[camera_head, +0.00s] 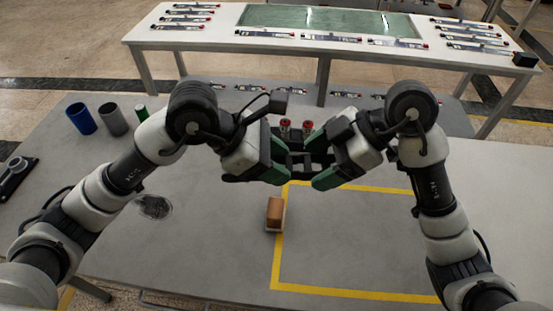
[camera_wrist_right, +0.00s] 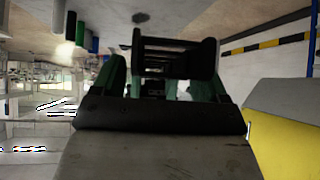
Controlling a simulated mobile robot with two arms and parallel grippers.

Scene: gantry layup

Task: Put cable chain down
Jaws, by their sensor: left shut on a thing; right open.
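The black cable chain (camera_head: 305,158) is held above the table between my two hands. My left gripper (camera_head: 279,167) is shut on it at its left side. My right gripper (camera_head: 325,167) is open, with its green fingers close to the chain's right side. In the right wrist view the chain (camera_wrist_right: 175,45) shows as a dark frame just past the green fingers of my right gripper (camera_wrist_right: 165,88). I cannot tell whether those fingers touch it. The grippers hide parts of the chain.
A yellow tape outline (camera_head: 355,293) marks the grey table (camera_head: 200,255). A brown block (camera_head: 275,210) sits on its left line. Blue (camera_head: 81,118), grey (camera_head: 113,119) and green (camera_head: 141,112) cylinders stand at left. Two red-topped items (camera_head: 285,126) show behind the chain. A white table (camera_head: 230,40) stands beyond.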

